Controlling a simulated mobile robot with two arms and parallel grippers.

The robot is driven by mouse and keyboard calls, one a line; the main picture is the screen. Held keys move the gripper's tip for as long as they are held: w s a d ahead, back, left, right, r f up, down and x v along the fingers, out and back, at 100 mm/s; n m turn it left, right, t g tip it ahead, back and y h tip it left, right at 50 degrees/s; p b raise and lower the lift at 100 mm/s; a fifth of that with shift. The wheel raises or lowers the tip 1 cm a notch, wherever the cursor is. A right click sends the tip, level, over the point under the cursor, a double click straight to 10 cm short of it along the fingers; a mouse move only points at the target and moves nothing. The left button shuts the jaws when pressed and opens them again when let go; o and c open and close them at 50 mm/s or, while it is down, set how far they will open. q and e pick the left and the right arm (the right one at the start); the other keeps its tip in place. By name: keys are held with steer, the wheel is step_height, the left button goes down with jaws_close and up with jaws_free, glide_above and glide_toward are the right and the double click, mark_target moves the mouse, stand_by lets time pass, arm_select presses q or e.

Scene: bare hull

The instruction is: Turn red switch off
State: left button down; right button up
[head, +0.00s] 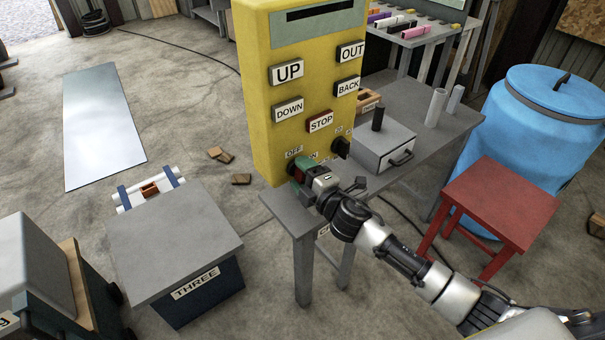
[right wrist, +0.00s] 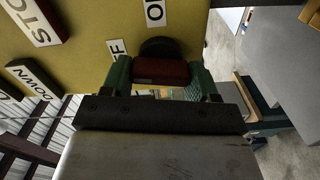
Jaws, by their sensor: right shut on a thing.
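The red switch (head: 302,167) sits low on the front of the yellow control box (head: 262,120), below the OFF label (head: 294,152) and ON label (head: 312,156). In the right wrist view the switch's red handle (right wrist: 160,70) lies between green fingers, in front of its dark round base. My right gripper (head: 299,176) is shut on the switch; its fingers also show in the right wrist view (right wrist: 161,80). The fingers hide part of the switch, and I cannot tell its exact angle. My left gripper is not in view.
Buttons marked UP, DOWN, STOP, OUT and BACK are above the switch, and a black knob (head: 341,147) is to its right. The box stands at a grey table (head: 440,130). A red stool (head: 500,205) and blue barrel (head: 545,125) stand right.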

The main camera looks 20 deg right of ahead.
steer(key=shift+f+n, duration=0.1)
steer(key=shift+n, duration=1)
steer(key=o, duration=0.9)
steer(key=shift+s, duration=0.1)
steer(key=shift+b+v, duration=1.35)
steer(key=shift+v, duration=4)
